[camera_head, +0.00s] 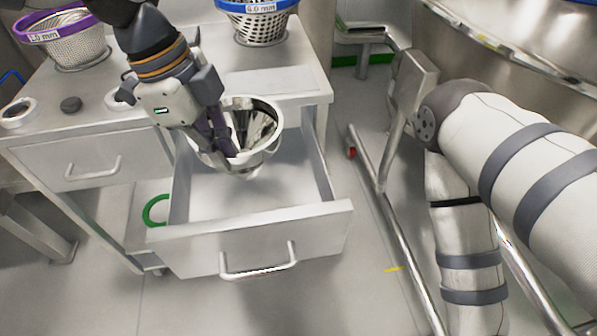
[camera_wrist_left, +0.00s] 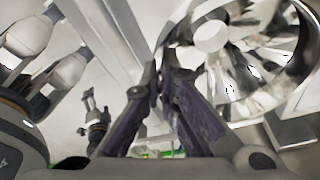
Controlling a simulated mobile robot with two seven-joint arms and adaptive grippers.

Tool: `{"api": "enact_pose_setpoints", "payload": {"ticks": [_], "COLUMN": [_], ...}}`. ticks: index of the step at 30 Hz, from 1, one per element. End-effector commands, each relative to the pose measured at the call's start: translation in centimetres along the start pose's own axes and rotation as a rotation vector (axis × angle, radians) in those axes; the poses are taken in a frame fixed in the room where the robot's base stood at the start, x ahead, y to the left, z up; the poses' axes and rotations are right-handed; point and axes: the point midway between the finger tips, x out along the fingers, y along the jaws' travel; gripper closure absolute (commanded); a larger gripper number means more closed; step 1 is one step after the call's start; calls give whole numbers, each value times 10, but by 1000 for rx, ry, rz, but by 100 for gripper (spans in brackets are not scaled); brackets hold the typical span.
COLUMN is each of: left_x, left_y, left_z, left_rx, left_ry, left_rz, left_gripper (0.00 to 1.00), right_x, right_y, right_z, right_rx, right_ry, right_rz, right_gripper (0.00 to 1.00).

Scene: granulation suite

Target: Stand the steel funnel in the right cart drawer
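The steel funnel (camera_head: 262,125) is a shiny, wide-mouthed bowl with its mouth facing up, over the back part of the open right cart drawer (camera_head: 255,232). My left gripper (camera_head: 222,150) comes down from above with its dark fingers at the funnel's left rim. In the left wrist view the fingers (camera_wrist_left: 160,85) close together at the edge of the funnel (camera_wrist_left: 240,60). The gripper appears shut on the rim. I cannot tell whether the funnel's underside touches the drawer floor. My right arm shows at the right, but its gripper is not clearly seen.
The cart top (camera_head: 270,82) bears a purple-rimmed sieve basket (camera_head: 65,42), a blue-rimmed one (camera_head: 260,25) and small round parts. A closed left drawer (camera_head: 75,160) sits beside the open one. The front of the open drawer is empty. A steel rail (camera_head: 385,215) runs along the floor at right.

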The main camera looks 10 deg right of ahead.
Motion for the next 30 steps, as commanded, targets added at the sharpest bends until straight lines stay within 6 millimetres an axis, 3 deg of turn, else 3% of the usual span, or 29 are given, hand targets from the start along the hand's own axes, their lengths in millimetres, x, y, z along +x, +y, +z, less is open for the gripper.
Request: {"api": "enact_pose_setpoints", "payload": {"ticks": [2,9,18,29,30], "left_x": [2,53,97,102,102], "left_y": [0,2,2,2,2], "left_z": [1,13,24,25,25], "left_rx": [1,3,3,3,2], "left_ry": [0,1,0,-1,-1], "left_rz": [-1,4,1,-2,-1], "left_gripper": [100,100,100,100,96], "right_x": [1,6,10,10,10], "right_y": [0,0,0,0,0], "right_z": [0,3,5,5,5], "right_rx": [0,-1,-1,-1,-1], "right_ry": [-2,-16,-26,-26,-27], "right_rz": [0,0,1,1,1], "right_gripper": [13,13,13,13,13]}}
